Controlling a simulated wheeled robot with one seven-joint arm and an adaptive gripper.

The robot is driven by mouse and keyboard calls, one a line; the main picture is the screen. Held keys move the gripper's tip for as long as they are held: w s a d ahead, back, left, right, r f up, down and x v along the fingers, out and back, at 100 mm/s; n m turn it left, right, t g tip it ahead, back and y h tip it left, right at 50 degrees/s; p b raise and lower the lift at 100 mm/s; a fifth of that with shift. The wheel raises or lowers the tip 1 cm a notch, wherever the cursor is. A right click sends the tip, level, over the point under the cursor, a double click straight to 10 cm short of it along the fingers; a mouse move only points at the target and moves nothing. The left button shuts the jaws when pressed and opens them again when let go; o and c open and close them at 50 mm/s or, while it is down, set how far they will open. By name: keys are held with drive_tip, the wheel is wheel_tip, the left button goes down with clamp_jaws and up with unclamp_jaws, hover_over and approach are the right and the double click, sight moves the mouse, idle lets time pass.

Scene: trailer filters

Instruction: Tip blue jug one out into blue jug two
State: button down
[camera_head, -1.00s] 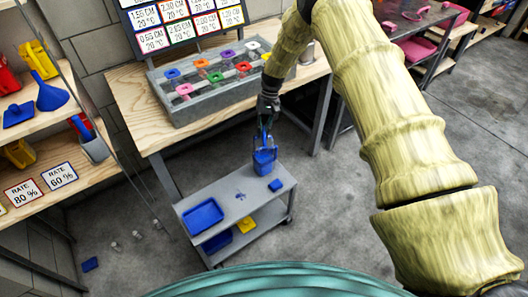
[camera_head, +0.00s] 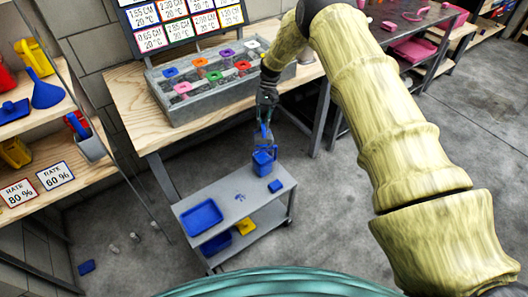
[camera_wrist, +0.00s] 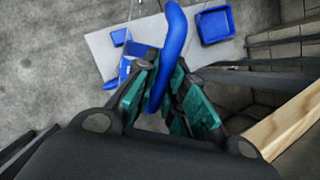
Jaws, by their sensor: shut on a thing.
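My gripper (camera_head: 266,110) is shut on a thick blue handle, which also shows large between its fingers (camera_wrist: 165,85) in the wrist view. I take this handle (camera_wrist: 172,45) to be that of blue jug one; its clear body is hard to make out. Just below, a clear jug with blue in its lower part (camera_head: 263,161), taken as blue jug two, stands on the grey cart (camera_head: 235,190). In the wrist view that jug (camera_wrist: 128,68) is left of the held handle, partly hidden by the fingers. Whether the jugs touch, I cannot tell.
A blue tray (camera_head: 202,216) and a small blue block (camera_head: 276,186) are on the cart top. A yellow thing (camera_head: 245,226) is on its lower shelf. The wooden bench (camera_head: 140,110) with a grey rack (camera_head: 205,102) stands behind. Small things lie on the floor at left.

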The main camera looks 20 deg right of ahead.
drive_tip(key=shift+w+d+r+g+b, duration=0.15)
drive_tip(key=shift+w+r+g+b, duration=0.45)
drive_tip(key=shift+w+r+b, duration=0.25)
wheel_tip(320, 180, up, 10)
drive_tip(key=w+g+p, duration=0.1)
drive_tip(key=shift+w+d+g+y, duration=0.15)
drive_tip(key=shift+w+g+y, duration=0.15)
drive_tip(key=shift+y, duration=0.1)
idle(0.4)
idle(0.7)
drive_tip(key=shift+t+h, duration=0.3)
drive_tip(key=shift+t, duration=0.5)
drive_tip(key=f, duration=0.3)
drive_tip(key=s+f, duration=0.1)
drive_tip(key=f, duration=0.2)
drive_tip(key=s+f, duration=0.1)
drive_tip(key=f, duration=0.2)
drive_tip(key=shift+a+f+b, duration=0.15)
drive_tip(key=shift+a+b, duration=0.05)
drive_tip(key=shift+b, duration=0.15)
drive_tip(key=shift+s+a+f+t+p, duration=0.1)
drive_tip(key=shift+s+f+t+p, duration=0.25)
drive_tip(key=shift+f, duration=0.2)
drive_tip(key=shift+s+a+f+t+p, duration=0.1)
drive_tip(key=shift+s+f+t+p, duration=0.2)
drive_tip(key=shift+f+p, duration=0.2)
drive_tip(key=shift+f, duration=0.15)
drive_tip(key=shift+f, duration=0.1)
